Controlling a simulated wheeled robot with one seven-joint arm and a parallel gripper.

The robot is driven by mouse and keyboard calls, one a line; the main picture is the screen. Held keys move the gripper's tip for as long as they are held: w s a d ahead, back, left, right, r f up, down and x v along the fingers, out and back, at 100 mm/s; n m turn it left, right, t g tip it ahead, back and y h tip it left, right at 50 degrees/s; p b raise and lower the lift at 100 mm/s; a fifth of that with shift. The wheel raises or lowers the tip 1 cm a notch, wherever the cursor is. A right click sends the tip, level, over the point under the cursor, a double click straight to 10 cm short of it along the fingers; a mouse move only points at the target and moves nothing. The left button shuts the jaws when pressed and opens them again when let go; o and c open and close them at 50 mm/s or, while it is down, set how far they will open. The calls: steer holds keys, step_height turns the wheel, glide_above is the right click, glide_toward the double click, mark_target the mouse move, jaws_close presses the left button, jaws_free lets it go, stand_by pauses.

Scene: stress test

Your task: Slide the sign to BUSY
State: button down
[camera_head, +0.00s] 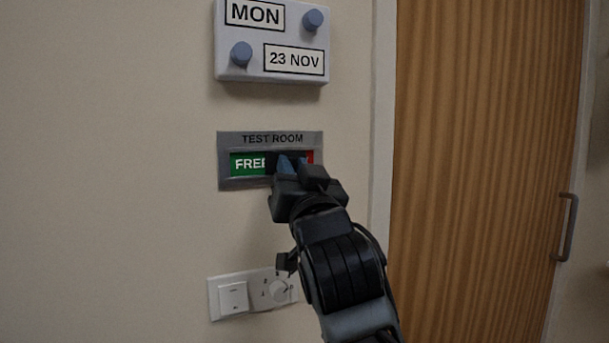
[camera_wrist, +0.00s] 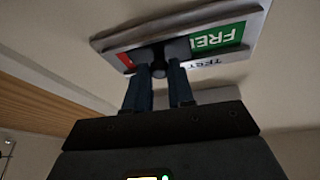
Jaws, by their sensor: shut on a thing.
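The sign (camera_head: 227,172) on the wall is a grey plate labelled TEST ROOM. Its green FREE field (camera_head: 247,164) shows at the left, and a sliver of red shows at the right of the slot. A dark slider lies between them, partly hidden by my gripper (camera_head: 291,165). In the wrist view, my gripper (camera_wrist: 160,72) has its two fingers at the sign (camera_wrist: 258,25), shut on the small dark knob (camera_wrist: 158,72) of the slider. The green field and part of the red field (camera_wrist: 124,58) show on either side there. The word BUSY is not readable.
Above the sign is a date board (camera_head: 270,78) reading MON and 23 NOV, with two blue knobs. Below is a white switch plate (camera_head: 219,298) with a rocker and a dial, close to my arm. A wooden door (camera_head: 475,170) with a handle (camera_head: 566,228) stands at the right.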

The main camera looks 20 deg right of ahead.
steer(key=a+b, duration=0.2)
steer(key=a, duration=0.3)
steer(key=shift+a, duration=0.4)
steer(key=c, duration=1)
jaws_free()
steer(key=shift+b+v, duration=1.05)
steer(key=shift+v, duration=2.85)
steer(key=shift+f, duration=0.1)
